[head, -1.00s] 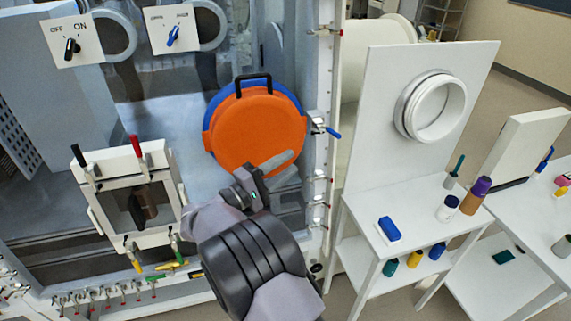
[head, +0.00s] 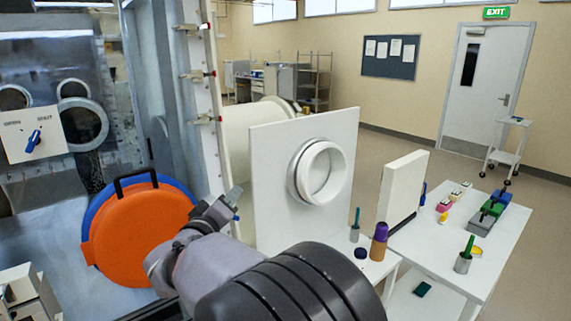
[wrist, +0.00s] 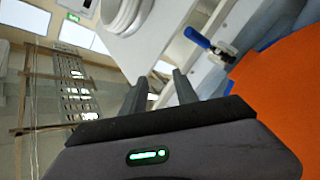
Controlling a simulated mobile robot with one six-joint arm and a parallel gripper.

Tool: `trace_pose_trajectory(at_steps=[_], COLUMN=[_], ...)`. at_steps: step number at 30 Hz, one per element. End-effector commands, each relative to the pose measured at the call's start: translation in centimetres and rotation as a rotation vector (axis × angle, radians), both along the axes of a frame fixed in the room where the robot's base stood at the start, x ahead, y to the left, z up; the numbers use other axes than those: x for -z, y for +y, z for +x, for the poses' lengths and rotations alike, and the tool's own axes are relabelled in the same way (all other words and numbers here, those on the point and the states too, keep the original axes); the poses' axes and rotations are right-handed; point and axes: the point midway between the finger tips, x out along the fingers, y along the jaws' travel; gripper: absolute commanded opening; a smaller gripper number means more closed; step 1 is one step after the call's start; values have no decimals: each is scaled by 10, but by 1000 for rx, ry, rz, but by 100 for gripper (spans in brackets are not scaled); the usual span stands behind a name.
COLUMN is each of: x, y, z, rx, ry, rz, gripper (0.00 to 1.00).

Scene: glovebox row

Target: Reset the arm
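My gripper (head: 230,198) is at the end of my raised arm, in front of the glovebox wall and to the right of a round orange cover (head: 140,235) with a black handle. In the wrist view my gripper's two dark fingers (wrist: 160,90) stand apart with nothing between them. The orange cover (wrist: 280,90) fills the right side of that view, apart from the fingers. A blue-handled latch (wrist: 200,40) shows beyond the fingers.
A white panel with a round port (head: 320,172) stands right of my gripper. A white table (head: 490,235) behind it holds several small items, bottles and coloured blocks. Open floor (head: 400,150) lies further back, toward a door (head: 480,85).

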Motion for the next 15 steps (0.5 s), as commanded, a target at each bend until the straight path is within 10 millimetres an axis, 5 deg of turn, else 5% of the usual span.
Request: trace_pose_trajectory(at_steps=[2,5,9,15], x=[-29,-35,21,110], y=[-49,-106,-178,-246], z=[-4,-57,-177,-316], rx=[-128,-252,-157,222], ry=[40,220,552,817], rz=[296,628,925,1150], gripper=[35,35,35,35])
